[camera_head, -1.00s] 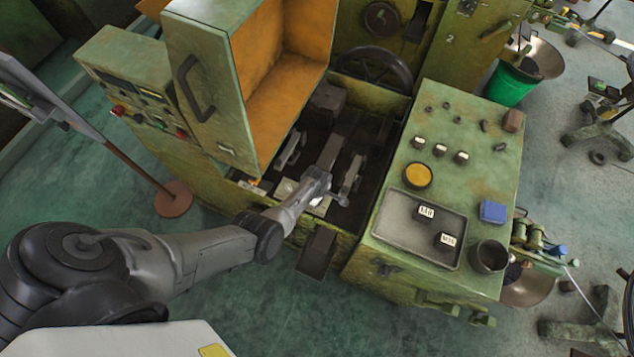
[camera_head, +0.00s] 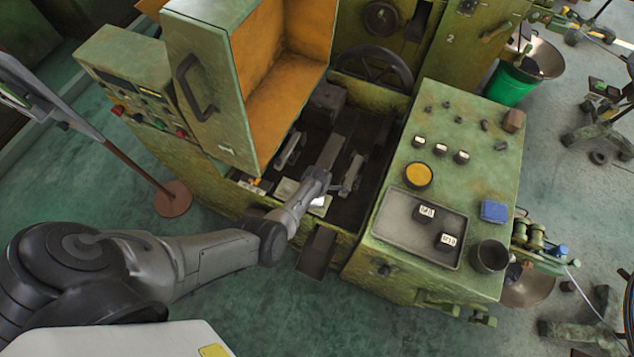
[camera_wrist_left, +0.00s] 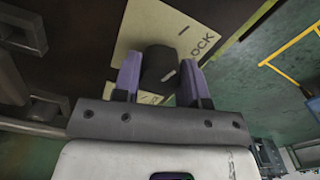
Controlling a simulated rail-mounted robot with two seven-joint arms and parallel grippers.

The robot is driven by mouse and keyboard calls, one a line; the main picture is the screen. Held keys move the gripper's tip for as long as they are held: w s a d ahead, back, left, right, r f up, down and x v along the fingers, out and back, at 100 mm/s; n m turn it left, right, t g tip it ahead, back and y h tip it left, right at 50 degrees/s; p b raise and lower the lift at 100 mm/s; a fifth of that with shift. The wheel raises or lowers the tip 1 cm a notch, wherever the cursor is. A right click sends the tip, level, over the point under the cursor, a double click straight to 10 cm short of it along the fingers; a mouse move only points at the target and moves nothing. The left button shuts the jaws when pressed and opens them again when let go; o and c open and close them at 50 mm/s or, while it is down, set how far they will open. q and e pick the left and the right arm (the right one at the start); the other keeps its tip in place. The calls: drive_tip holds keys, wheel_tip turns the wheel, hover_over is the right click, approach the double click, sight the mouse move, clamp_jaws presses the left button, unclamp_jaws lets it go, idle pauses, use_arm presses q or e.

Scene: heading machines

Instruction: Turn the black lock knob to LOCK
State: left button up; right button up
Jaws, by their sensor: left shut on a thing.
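The black lock knob (camera_wrist_left: 158,66) stands on a cream label plate (camera_wrist_left: 133,42) in the left wrist view. The word LOCK is printed on the plate to the knob's right, with a short dark tick beside it. A small pale mark shows on the knob's near right side. My left gripper (camera_wrist_left: 160,78) is shut on the knob, one purple-grey finger on each side. In the head view my left gripper (camera_head: 320,180) reaches down into the machine's open bay, and the knob is hidden there. My right gripper is in neither current view.
The open green guard door (camera_head: 205,85) stands left of the bay. A green console (camera_head: 455,135) with a grey tray (camera_head: 395,230) and a blue box (camera_head: 493,211) lies to the right. A chute (camera_head: 316,252) juts out in front.

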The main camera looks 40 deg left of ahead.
idle(0.3)
use_arm(q)
drive_tip(key=o, duration=0.9)
drive_tip(key=shift+o, duration=0.2)
drive_tip(key=shift+r+p, duration=0.35)
drive_tip(key=shift+r, duration=0.25)
wheel_tip(320, 180, up, 13)
drive_tip(key=p, duration=0.3)
drive_tip(key=shift+f, duration=0.2)
